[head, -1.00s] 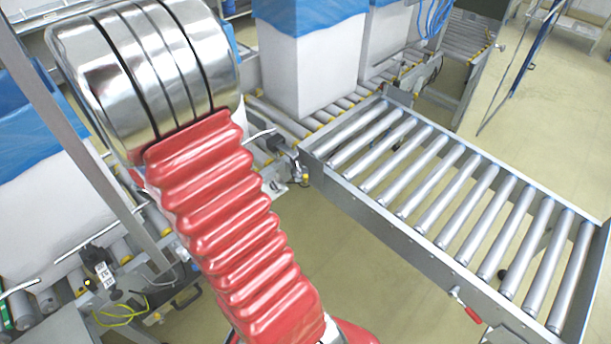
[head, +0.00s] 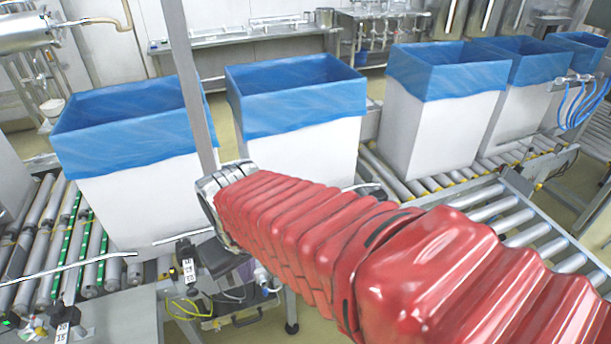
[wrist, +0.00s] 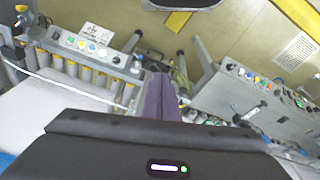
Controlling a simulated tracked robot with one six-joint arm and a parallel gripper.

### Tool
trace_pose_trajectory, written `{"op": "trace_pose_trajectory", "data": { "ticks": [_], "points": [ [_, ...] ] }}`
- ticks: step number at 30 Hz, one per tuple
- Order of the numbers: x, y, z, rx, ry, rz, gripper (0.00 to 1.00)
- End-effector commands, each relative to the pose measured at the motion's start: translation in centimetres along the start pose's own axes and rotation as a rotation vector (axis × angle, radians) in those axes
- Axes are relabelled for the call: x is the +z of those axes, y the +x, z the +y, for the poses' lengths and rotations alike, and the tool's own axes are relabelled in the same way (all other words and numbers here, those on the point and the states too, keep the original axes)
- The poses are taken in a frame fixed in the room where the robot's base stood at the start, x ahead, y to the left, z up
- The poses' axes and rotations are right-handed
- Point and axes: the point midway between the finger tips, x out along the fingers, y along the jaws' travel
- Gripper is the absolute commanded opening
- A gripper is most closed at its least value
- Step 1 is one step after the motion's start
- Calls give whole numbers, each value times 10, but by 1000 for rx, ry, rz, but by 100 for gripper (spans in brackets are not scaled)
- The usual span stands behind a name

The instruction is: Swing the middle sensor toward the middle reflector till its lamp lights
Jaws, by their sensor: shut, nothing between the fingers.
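A black sensor-like unit with a white label (head: 188,268) stands on the conveyor's front side, just left of my arm's end in the head view. A second labelled black unit (head: 60,322) is at the lower left. I cannot tell for sure which is the middle sensor, and no lit lamp on either can be made out. The middle reflector cannot be picked out. My gripper (wrist: 158,75) shows in the wrist view as purple-grey fingers, shut and empty, pointing down between two control panels.
White boxes with blue liners (head: 133,190) stand along the roller conveyor (head: 40,235). A button panel (wrist: 90,48) and a grey cabinet with buttons (wrist: 235,100) flank the gripper in the wrist view. A thin metal post (head: 190,80) rises behind my arm's end.

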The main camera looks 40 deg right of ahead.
Motion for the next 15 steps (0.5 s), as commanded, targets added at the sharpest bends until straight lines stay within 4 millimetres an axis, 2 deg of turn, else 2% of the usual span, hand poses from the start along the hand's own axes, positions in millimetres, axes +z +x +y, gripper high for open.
{"op": "trace_pose_trajectory", "data": {
  "ticks": [9, 15],
  "points": [
    [-4, -54, -37, -67, -71, 205, 0],
    [-3, -73, -51, -88, -109, 269, 0]
  ]
}}
